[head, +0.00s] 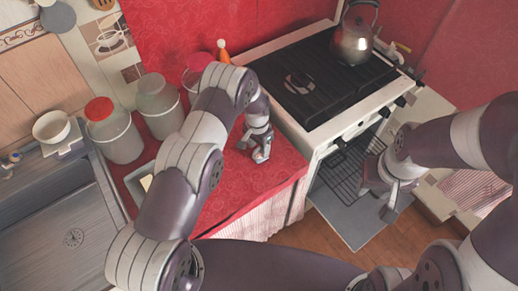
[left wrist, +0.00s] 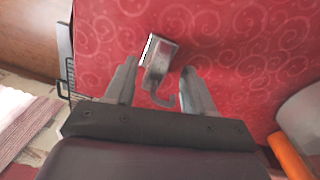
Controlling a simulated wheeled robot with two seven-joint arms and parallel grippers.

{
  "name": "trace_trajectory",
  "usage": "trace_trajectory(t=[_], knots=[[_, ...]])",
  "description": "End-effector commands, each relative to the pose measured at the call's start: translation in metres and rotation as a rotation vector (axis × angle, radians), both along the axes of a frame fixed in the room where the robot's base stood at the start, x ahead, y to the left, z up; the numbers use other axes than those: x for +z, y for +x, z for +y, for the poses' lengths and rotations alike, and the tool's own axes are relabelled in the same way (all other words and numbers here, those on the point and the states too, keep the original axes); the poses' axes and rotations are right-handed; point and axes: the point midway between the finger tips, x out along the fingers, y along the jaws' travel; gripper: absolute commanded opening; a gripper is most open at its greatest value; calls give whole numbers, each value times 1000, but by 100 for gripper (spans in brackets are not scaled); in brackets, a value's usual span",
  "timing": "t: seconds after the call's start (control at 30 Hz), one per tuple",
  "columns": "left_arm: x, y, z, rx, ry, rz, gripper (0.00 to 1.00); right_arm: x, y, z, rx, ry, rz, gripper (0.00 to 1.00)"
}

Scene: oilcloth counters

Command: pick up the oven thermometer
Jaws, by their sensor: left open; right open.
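The oven thermometer (left wrist: 161,50) is a small metallic piece with a hook, lying on the red patterned cloth. In the left wrist view its hook lies between the two fingers of my left gripper (left wrist: 159,68), and its body reaches past the fingertips. In the head view my left gripper (head: 258,156) is low over the red counter; the thermometer is hard to make out there. My left gripper is open, with gaps on both sides of the thermometer. My right gripper (head: 377,202) is open and empty, in front of the oven.
The stove with a kettle (head: 353,40) stands right of the red counter (head: 240,190); its oven door (head: 345,222) is open, with a rack (head: 350,168) showing. Jars (head: 115,135) stand behind my left arm. A sink (head: 60,225) is at the left.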

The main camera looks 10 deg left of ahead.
Motion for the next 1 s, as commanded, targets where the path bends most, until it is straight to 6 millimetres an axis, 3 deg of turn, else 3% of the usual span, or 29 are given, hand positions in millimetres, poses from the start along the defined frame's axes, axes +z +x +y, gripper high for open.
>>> trace_trajectory(t=[0.23, 0.4, 0.77, 1.0], knots=[[-3, 1, 0, 0, 0, -2, 51, 0, 0, 0, 0, 0, 1, 43], [-3, 0, 0, 0, 0, -1, 0, 0, 0, 0, 0, 0, 1, 43], [-2, 0, 0, 0, 0, -1, 0, -1, 0, 0, 0, 0, 0, 43], [20, 1, 0, 0, -1, -4, 0, -12, 0, 0, 0, 0, 0, 43]])
